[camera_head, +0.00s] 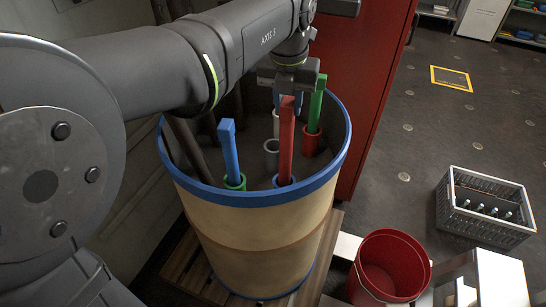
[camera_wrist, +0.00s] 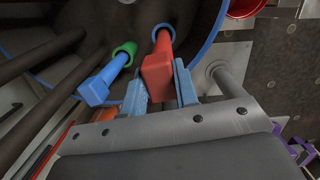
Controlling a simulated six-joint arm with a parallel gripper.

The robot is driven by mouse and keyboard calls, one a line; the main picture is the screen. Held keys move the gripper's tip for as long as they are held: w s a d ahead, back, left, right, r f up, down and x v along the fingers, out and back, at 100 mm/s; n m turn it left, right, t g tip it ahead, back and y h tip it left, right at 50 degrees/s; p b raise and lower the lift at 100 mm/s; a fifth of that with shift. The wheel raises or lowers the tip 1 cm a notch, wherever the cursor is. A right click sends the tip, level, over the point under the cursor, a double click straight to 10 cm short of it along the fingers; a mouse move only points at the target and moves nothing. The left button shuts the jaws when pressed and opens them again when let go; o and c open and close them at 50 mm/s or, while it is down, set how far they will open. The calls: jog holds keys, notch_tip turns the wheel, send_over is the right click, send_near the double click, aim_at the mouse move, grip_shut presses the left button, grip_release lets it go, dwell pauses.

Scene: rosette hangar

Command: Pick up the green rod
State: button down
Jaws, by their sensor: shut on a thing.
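The green rod (camera_head: 316,106) stands in a red sleeve (camera_head: 311,142) inside a tan drum with a blue rim, just right of my gripper in the head view. I cannot make it out in the wrist view. My gripper (camera_head: 292,88) is over the drum. In the wrist view its blue-grey fingers (camera_wrist: 160,90) lie on either side of a red rod (camera_wrist: 158,70), and it appears shut on that rod. The red rod (camera_head: 286,140) still stands in a blue sleeve (camera_wrist: 163,31). In the head view, parts of the fingers are hidden.
A blue rod (camera_head: 228,150) stands in a green sleeve (camera_head: 235,182) left of the red rod. Grey sleeves are behind them. The drum rim (camera_head: 258,198) surrounds all of these. A red cabinet (camera_head: 368,70) is close on the right. A red bucket (camera_head: 392,262) and a crate (camera_head: 486,207) stand lower right.

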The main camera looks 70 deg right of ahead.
jog(key=shift+r, duration=3)
jog(key=shift+f, duration=0.45)
jog(key=shift+f, duration=1.7)
jog(key=shift+f, duration=0.95)
